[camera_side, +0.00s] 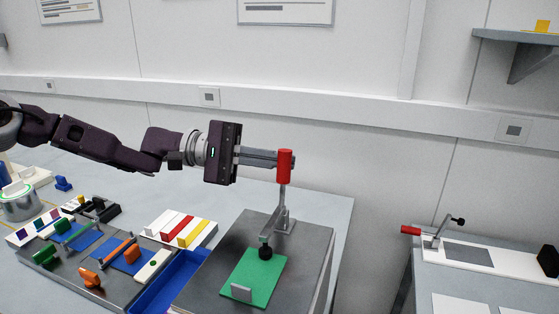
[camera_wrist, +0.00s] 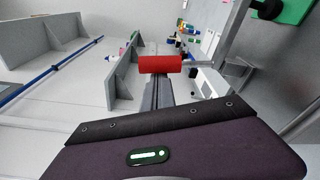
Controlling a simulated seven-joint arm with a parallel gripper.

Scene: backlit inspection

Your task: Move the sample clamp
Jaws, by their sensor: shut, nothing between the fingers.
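The sample clamp is a toggle clamp with a red handle (camera_side: 285,166) standing upright on a grey lever. Its base (camera_side: 285,225) is on a dark metal block. Its black-tipped arm (camera_side: 265,252) reaches down to a green plate (camera_side: 253,277) on the block. My gripper (camera_side: 274,159) comes in level from the left, fingers shut, with the tips at the handle's left side. In the wrist view the red handle (camera_wrist: 160,64) lies across the end of the shut fingers (camera_wrist: 158,82). I cannot tell whether they touch it.
A blue bin (camera_side: 178,279) adjoins the block's left side. Left of it is a tray (camera_side: 67,275) with small green and orange clamps. A white holder (camera_side: 160,226) bears coloured strips. Across a gap, a right-hand table holds another red-handled clamp (camera_side: 411,230), lever down.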

